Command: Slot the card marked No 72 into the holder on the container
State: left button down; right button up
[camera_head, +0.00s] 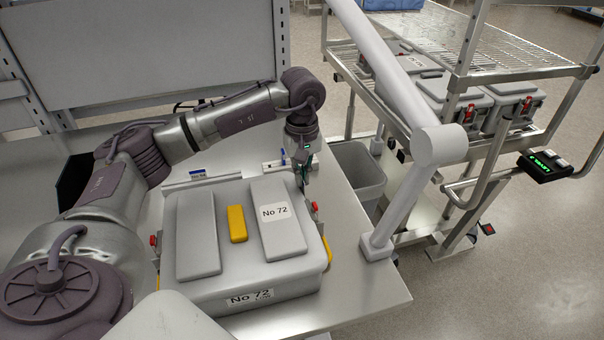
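A grey container (210,292) with a grey lid stands on the steel table. A white No 72 marking (275,211) is on the right raised panel of its lid. Another white No 72 marking (250,298) is on its front wall, low down. I cannot tell which is a loose card and which is a fixed label, nor make out the holder clearly. My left gripper (303,172) points down at the container's back right corner, just behind the lid. Its fingers are small and dark, and I cannot tell whether they hold anything. My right gripper is not in view.
A yellow block (237,223) lies between the lid's panels. A pale rail (205,181) runs behind the container. A grey bin (356,170) stands beyond the table's right edge. A wire-shelf cart (450,70) holds several grey containers. The table (352,265) is clear at right.

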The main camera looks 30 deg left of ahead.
pick_arm(q)
jog(key=shift+f+b, duration=0.3)
jog(key=shift+f, duration=0.15)
dwell(0.5)
jog(key=c, duration=1.2)
grip_release()
jog(key=shift+c, duration=0.2)
jog(key=shift+o, duration=0.3)
jog(key=o, duration=0.4)
jog(key=shift+r, duration=0.1)
jog(key=shift+r+p, duration=2.05)
jog(key=shift+r, duration=1.4)
jog(key=shift+f, duration=0.1)
